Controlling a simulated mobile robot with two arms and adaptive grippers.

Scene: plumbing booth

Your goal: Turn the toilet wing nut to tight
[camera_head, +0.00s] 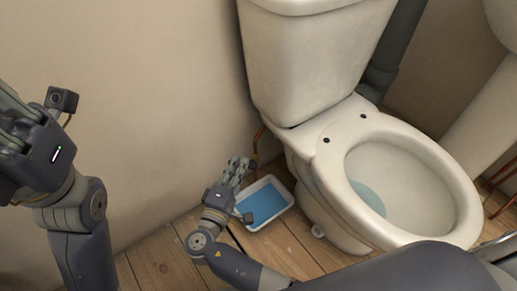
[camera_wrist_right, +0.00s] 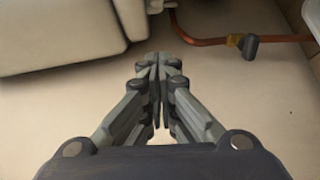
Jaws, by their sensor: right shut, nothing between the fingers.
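The white toilet (camera_head: 390,170) stands against the wall, its cistern (camera_head: 310,50) above and behind the bowl. My right gripper (camera_head: 240,162) is low beside the cistern's left side, near the copper pipe. In the right wrist view my right gripper (camera_wrist_right: 156,62) is shut and empty, its fingertips pointing toward a pale fitting (camera_wrist_right: 160,5) at the end of the pipe, below the cistern corner. The fingertips look apart from it. I cannot make out the wing nut's shape for certain. My left gripper (camera_head: 12,125) is at the far left, its fingers mostly cut off by the frame edge.
A copper pipe (camera_wrist_right: 205,41) with a dark-handled valve (camera_wrist_right: 250,46) runs along the wall. A white tray (camera_head: 287,190) with blue water sits on the wooden floor, under my right wrist. A grey waste pipe (camera_head: 397,45) stands behind the toilet. The left wall is bare.

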